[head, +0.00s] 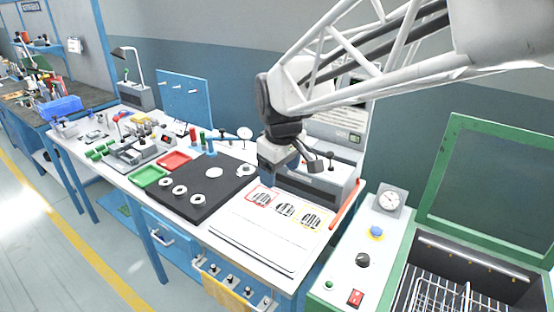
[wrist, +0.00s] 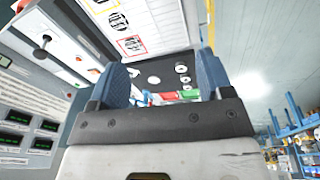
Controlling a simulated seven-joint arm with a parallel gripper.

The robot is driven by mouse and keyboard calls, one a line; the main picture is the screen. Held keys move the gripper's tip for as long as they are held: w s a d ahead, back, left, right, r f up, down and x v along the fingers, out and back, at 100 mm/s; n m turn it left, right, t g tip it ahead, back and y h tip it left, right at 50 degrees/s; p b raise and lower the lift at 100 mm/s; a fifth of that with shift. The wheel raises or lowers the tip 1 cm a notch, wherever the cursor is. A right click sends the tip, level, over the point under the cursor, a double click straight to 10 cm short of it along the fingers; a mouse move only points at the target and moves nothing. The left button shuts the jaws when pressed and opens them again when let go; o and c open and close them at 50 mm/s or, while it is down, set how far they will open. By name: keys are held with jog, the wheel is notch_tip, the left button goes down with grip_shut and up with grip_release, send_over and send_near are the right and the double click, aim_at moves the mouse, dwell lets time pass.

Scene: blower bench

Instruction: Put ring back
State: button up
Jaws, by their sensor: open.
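Several small white rings with dark centres lie on the black mat (head: 205,207). Three stand in a row near its front left: one ring (head: 165,184), a second ring (head: 180,190) and a third ring (head: 198,200). Another ring-like piece (head: 245,170) is at the mat's back right corner. A plain white disc (head: 214,172) lies on the mat's far part. I cannot tell which ring the task means. My gripper is above the back of the bench, right of the mat and apart from the rings. In the wrist view its two blue fingers (wrist: 161,80) are spread with nothing held between them.
A white board (head: 265,240) with red, black and yellow framed pictures lies right of the mat. Green (head: 149,176) and red (head: 174,160) trays sit behind left. A grey box stands below my gripper. A control panel (head: 365,250) and green-framed bin are at right.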

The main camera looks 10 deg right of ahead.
jog(key=s+d+f+m, duration=0.1)
jog(key=s+d+m, duration=0.2)
jog(key=s, duration=0.7)
jog(key=s+d+f+m, duration=0.1)
jog(key=s+d+m, duration=0.2)
jog(key=s, duration=0.7)
jog(key=shift+d+f+m+t, duration=0.2)
jog(key=shift+f+m+t, duration=0.15)
jog(key=shift+m, duration=0.45)
